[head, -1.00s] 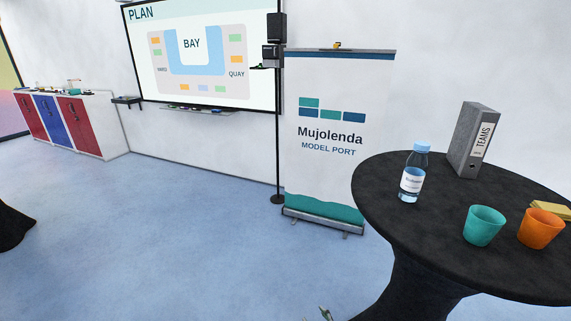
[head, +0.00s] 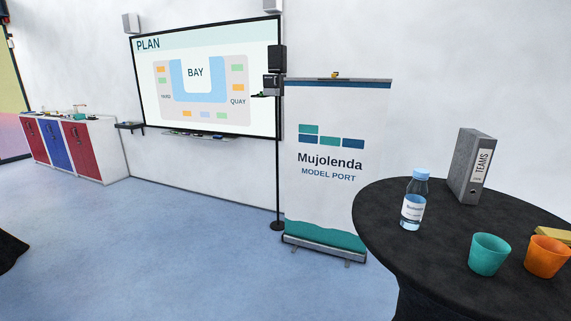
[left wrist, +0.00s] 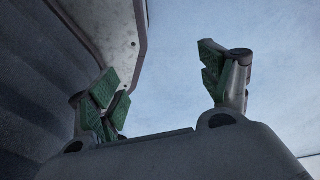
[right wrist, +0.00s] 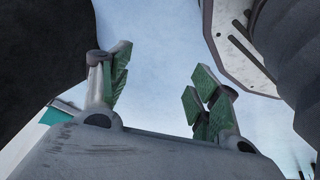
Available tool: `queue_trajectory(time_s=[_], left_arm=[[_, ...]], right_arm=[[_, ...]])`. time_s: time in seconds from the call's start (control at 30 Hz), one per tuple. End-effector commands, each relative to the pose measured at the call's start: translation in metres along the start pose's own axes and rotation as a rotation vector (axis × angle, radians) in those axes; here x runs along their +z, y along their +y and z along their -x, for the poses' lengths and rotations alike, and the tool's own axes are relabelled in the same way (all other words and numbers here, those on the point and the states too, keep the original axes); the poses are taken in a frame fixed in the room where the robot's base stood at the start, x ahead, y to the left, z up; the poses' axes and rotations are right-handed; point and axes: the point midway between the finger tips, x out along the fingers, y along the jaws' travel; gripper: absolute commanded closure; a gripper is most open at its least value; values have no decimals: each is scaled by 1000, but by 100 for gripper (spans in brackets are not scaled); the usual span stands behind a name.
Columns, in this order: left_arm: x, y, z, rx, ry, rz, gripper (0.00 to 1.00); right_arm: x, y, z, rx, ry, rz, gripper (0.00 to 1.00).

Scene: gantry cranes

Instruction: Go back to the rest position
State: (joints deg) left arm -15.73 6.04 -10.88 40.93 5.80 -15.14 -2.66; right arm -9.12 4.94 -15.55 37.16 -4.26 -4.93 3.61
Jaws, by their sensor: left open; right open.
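My left gripper (left wrist: 162,82) shows in the left wrist view with its green-padded fingers spread apart and nothing between them. My right gripper (right wrist: 158,85) shows in the right wrist view, also spread and empty, with pale blue floor behind it. Neither gripper shows in the head view. A light plate-like part with a dark curved body beside it, which seems to be mine, is close to the fingers in both wrist views.
A round table with a black cloth (head: 395,230) stands close at right, bearing a bottle (head: 414,200), teal cup (head: 488,254), orange cup (head: 546,257) and grey binder (head: 468,165). A banner (head: 333,200) and thin stand (head: 278,180) are behind. Blue floor (head: 170,250) is open at left.

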Motion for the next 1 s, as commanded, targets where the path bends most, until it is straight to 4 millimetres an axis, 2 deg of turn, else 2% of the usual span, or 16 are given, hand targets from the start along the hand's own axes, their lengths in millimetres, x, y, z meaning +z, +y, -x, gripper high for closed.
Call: queue_trajectory(time_s=[0.03, 0.2, 0.3, 0.4, 0.57, 1.0], left_arm=[[10, 3, -1, 1, -11, -6, 21], [39, 12, -2, 2, -41, -25, 21], [52, 17, -3, 3, -55, -37, 21], [62, 20, -3, 4, -65, -44, 21], [68, 22, -3, 4, -71, -50, 21], [69, 22, -3, 4, -71, -50, 21]], right_arm=[[24, -3, 4, -2, -40, -10, 38], [96, -12, 18, -6, -164, -45, 38], [129, -17, 26, -10, -223, -62, 38], [153, -21, 34, -13, -266, -73, 38], [170, -23, 39, -15, -297, -81, 38], [171, -23, 40, -15, -299, -81, 38]])
